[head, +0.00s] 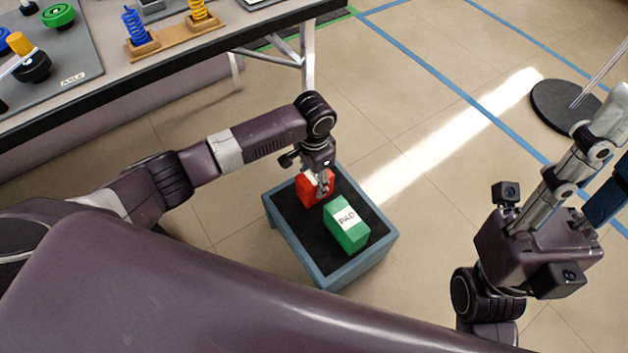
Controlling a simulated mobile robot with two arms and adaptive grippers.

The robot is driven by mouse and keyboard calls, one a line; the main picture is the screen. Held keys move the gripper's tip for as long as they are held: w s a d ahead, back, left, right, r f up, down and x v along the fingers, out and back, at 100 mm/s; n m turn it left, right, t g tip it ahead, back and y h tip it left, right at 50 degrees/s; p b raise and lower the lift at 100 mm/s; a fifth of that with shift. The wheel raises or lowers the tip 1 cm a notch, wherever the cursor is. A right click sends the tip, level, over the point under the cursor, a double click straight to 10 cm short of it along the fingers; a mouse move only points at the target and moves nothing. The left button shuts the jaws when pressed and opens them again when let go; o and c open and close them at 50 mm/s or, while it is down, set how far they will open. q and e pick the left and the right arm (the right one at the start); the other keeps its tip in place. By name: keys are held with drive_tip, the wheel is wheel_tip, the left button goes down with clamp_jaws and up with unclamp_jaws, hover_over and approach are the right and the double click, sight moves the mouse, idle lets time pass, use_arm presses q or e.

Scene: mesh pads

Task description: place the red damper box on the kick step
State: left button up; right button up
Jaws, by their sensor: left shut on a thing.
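The red damper box (309,193) is over the far part of the kick step (381,243), a low blue-grey stand with a black top. My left gripper (322,190) is shut on the red box from above and hides part of it. I cannot tell whether the box's underside touches the step. My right gripper (575,170) is at the right edge, away from the step and partly cut off; its fingertips do not show clearly.
A green box marked PAD (347,224) sits on the step close beside the red box. A workbench (170,78) with springs and parts stands at upper left. A round black stand base (553,105) is at upper right. Open tiled floor lies between.

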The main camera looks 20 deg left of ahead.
use_arm(q)
drive_tip(key=shift+f, duration=0.15)
drive_tip(key=o, duration=1.3)
